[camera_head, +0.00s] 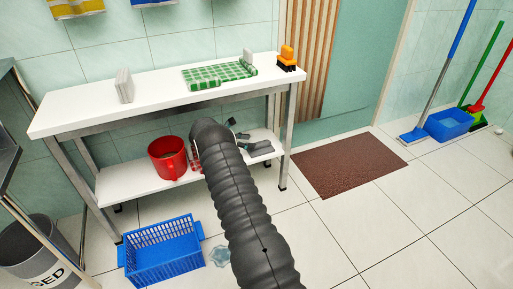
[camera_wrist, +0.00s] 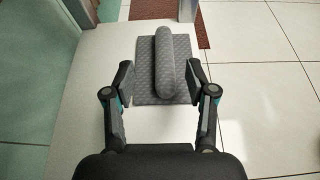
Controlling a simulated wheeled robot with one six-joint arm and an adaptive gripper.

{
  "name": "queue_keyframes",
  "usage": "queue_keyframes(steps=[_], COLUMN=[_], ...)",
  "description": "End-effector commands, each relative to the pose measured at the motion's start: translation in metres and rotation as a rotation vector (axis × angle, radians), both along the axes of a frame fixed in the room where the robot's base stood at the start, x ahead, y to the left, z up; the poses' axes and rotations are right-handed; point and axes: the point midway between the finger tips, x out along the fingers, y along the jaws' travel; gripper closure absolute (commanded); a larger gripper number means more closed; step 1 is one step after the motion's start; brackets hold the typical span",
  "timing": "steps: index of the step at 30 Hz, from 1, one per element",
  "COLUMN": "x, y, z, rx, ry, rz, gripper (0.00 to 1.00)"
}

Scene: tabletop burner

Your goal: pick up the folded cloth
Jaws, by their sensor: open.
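A grey quilted cloth (camera_wrist: 181,88) lies flat on the white lower shelf (camera_wrist: 95,120), with a thick grey roll or fold (camera_wrist: 164,65) standing up along its middle. In the head view a grey piece (camera_head: 262,149), seemingly this cloth, shows at the right end of the lower shelf. My gripper (camera_wrist: 160,75) is open and empty, its fingers on either side of the near part of the cloth and roll. In the head view my arm hides most of my gripper (camera_head: 237,129). Contact with the cloth cannot be told.
A green checked cloth (camera_head: 205,78) and an orange-topped brush (camera_head: 287,58) are on the table top (camera_head: 160,96) above the shelf. A red bucket (camera_head: 166,158) and partly hidden red checked cloth (camera_head: 196,160) sit left of my gripper. A blue basket (camera_head: 165,255) stands on the floor.

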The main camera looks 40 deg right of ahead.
Motion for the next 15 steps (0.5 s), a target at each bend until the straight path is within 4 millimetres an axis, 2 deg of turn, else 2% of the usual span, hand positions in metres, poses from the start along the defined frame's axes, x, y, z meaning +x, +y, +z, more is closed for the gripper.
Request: queue_keyframes(steps=[15], x=[-0.014], y=[-0.039], z=[-0.017], rx=[-0.009], ry=[0.015], rz=[0.003], gripper=[0.44])
